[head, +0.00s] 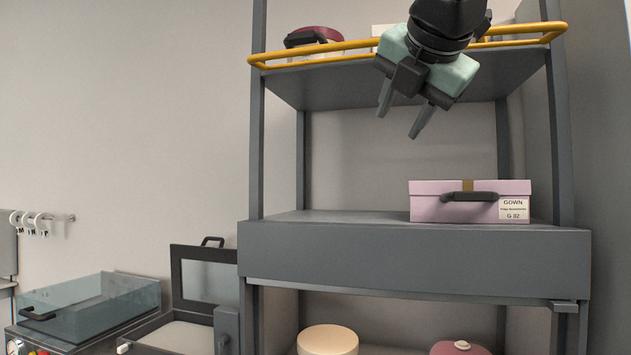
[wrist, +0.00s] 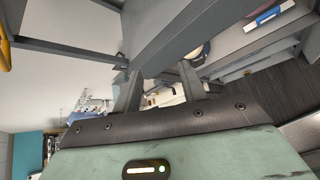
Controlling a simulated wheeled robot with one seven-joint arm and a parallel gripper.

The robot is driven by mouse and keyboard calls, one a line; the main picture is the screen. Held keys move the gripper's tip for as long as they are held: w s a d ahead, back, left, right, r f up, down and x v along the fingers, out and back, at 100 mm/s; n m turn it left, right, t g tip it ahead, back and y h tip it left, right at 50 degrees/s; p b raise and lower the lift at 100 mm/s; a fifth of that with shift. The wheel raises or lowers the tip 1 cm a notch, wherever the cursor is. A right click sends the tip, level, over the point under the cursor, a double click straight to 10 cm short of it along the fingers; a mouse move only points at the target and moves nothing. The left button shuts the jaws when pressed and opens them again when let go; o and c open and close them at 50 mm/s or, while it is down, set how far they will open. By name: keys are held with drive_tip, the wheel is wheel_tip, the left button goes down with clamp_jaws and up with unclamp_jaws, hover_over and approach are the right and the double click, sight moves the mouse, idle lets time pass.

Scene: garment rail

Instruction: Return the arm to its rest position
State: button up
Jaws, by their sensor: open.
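My gripper (head: 402,118) hangs in front of the shelf rack in the head view, fingers pointing down and left. Its two fingers are apart with nothing between them. The gripper covers part of the top shelf and its yellow rail. In the wrist view my gripper (wrist: 160,88) shows its two fingers spread, with the rack's grey beams and the room beyond them. The gripper is above and left of a pink lidded box (head: 470,202) on the middle shelf, clear of it.
The grey rack (head: 410,255) has a yellow rail (head: 330,50) along its top shelf. A dark red case (head: 314,37) sits up there. Round boxes (head: 328,340) stand on the lower shelf. At left are a clear bin (head: 90,298) and an open-lidded case (head: 205,280).

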drive_tip(key=s+a+f+m+g+b, duration=0.1)
drive_tip(key=s+a+f+m+g, duration=0.15)
drive_tip(key=f, duration=0.75)
drive_tip(key=s+a+f+m+g, duration=0.1)
drive_tip(key=s+f+m+g, duration=0.2)
drive_tip(key=f, duration=0.7)
drive_tip(key=s+a+f+m+g+b, duration=0.1)
drive_tip(key=s+f+m, duration=0.25)
drive_tip(key=f, duration=0.65)
drive_tip(key=s+d+f+m+g, duration=0.2)
drive_tip(key=s+f+m, duration=0.3)
drive_tip(key=f, duration=0.5)
drive_tip(key=s+d+f+m+g+b, duration=0.1)
drive_tip(key=s+d+f+m+g, duration=0.2)
drive_tip(key=s+f+m, duration=0.3)
drive_tip(key=s+d+f, duration=0.1)
drive_tip(key=s+f, duration=0.3)
drive_tip(key=shift+d+m+h, duration=0.15)
drive_tip(key=shift+m+h, duration=0.15)
